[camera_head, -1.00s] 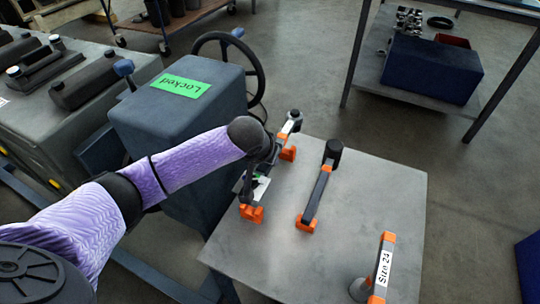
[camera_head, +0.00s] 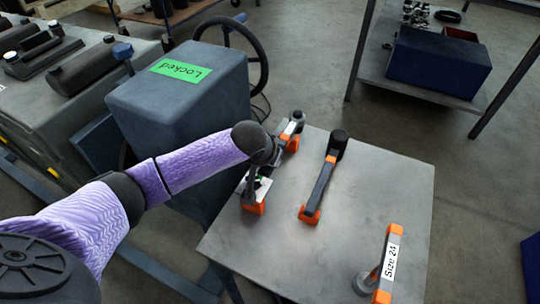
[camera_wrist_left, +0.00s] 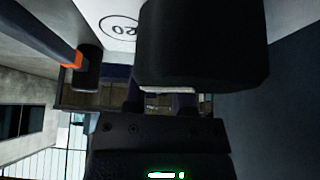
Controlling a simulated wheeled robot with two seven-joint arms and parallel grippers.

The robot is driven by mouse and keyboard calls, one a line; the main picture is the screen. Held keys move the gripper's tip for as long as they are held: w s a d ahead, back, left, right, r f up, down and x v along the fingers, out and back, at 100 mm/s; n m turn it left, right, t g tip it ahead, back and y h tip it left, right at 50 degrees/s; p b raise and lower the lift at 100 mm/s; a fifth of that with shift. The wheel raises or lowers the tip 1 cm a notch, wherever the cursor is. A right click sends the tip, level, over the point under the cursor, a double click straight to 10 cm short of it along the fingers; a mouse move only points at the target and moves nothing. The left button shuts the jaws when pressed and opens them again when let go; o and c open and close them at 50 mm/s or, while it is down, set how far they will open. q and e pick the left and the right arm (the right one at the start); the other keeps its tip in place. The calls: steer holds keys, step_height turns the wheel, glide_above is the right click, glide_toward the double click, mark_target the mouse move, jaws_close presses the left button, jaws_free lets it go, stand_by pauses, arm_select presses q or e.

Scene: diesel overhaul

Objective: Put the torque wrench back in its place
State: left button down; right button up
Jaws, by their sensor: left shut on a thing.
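A torque wrench with a dark head (camera_head: 298,115) and orange parts lies at the left side of the grey table (camera_head: 380,185). My left gripper (camera_head: 258,185) is shut on it, low over the tabletop, and my wrist hides much of its middle. An orange end piece (camera_head: 254,208) shows just below the gripper. In the left wrist view a large black block (camera_wrist_left: 200,45) fills the top centre, close to the fingers (camera_wrist_left: 160,103). I cannot tell whether the wrench rests fully on its support. My right gripper is not in view.
A second long tool (camera_head: 323,180) with orange ends lies just right of the held one. A third, labelled "Size 24" (camera_head: 390,262), stands at the front right. A blue block marked "Locked" (camera_head: 180,70) and a handwheel (camera_head: 250,45) stand behind left. The table's right middle is clear.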

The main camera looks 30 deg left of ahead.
arm_select(q)
steer(key=shift+f, duration=0.1)
steer(key=shift+f+b, duration=0.35)
steer(key=shift+f, duration=0.75)
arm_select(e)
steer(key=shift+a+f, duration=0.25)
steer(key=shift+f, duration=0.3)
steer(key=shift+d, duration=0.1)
arm_select(q)
steer(key=shift+c, duration=1.8)
jaws_free()
steer(key=shift+f, duration=0.1)
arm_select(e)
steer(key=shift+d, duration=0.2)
arm_select(q)
steer(key=p+v, duration=0.6)
steer(key=v, duration=0.3)
steer(key=shift+s+r, duration=0.1)
steer(key=shift+r, duration=0.35)
steer(key=shift+s+r+p, duration=0.1)
steer(key=shift+s+p, duration=0.05)
steer(key=shift+p, duration=0.15)
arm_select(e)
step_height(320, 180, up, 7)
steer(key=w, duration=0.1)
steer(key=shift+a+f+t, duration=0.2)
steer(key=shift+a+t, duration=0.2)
